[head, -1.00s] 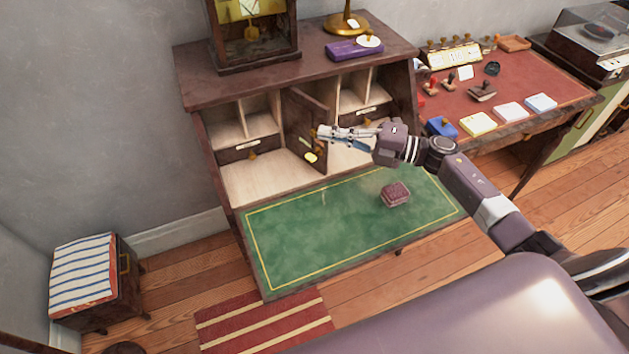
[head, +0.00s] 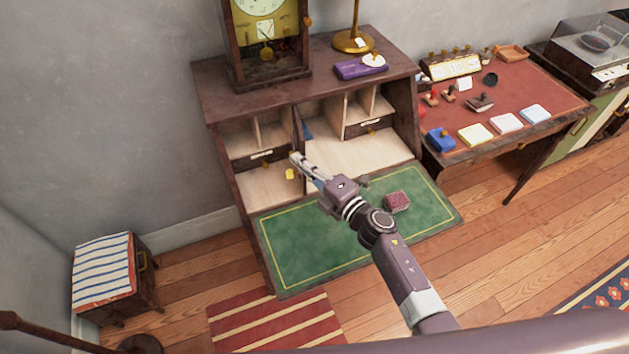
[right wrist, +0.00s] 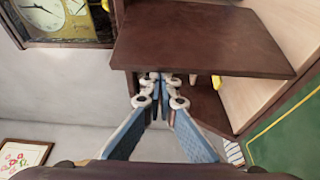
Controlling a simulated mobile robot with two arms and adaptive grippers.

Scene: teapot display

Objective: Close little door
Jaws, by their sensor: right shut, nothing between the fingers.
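The little door (head: 299,129) is a dark wood panel in the middle of the writing desk's compartments. It stands open, nearly edge-on in the head view, with a yellow key tag (head: 289,174) by it. In the right wrist view a broad dark panel, seemingly the door (right wrist: 205,40), fills the upper middle. My right gripper (head: 295,158) is shut and empty at the door's front edge. In the wrist view its fingertips (right wrist: 160,80) meet close by the panel's lower left edge; I cannot tell whether they touch. My left gripper is not in view.
The green writing flap (head: 290,275) lies folded down, with a small dark red box (head: 397,201) on it. A clock (head: 265,45) and a purple box (head: 360,67) stand on the desk top. A red-topped table (head: 520,85) is at the right.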

